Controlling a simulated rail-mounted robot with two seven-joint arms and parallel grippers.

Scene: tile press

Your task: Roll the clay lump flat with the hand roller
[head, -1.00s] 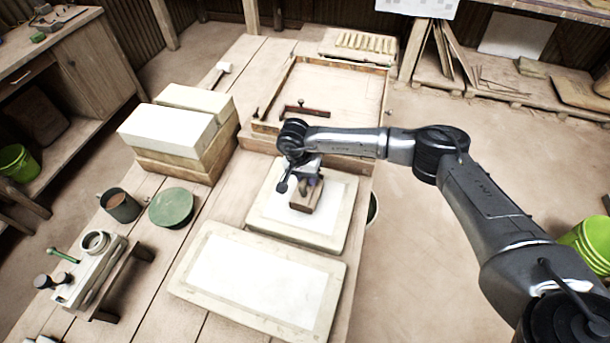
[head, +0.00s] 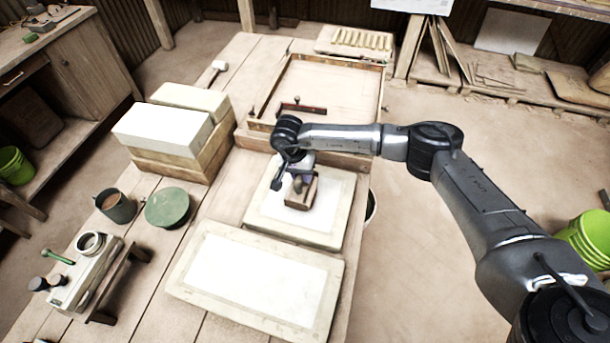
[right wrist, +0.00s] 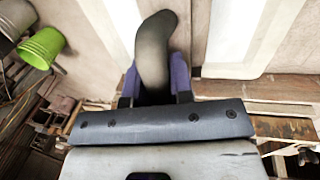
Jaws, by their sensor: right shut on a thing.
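My right gripper (head: 298,178) is over the far pale board (head: 335,196). In the right wrist view, the purple fingers of the right gripper (right wrist: 155,82) are shut on a dark grey curved handle, which looks like that of the hand roller (right wrist: 152,45). In the head view, a brown, block-like part of the held tool (head: 299,197) shows just below the gripper, over the board. I cannot tell whether it touches the board. I cannot make out a separate clay lump; the tool and gripper may hide it. My left gripper is not in view.
A second pale board (head: 255,275) lies nearer on the table. Stacked blocks (head: 165,130) stand at left. A green disc (head: 168,208) and a mug (head: 115,205) sit beyond the near board's left side. A wooden frame (head: 325,90) lies behind the far board.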

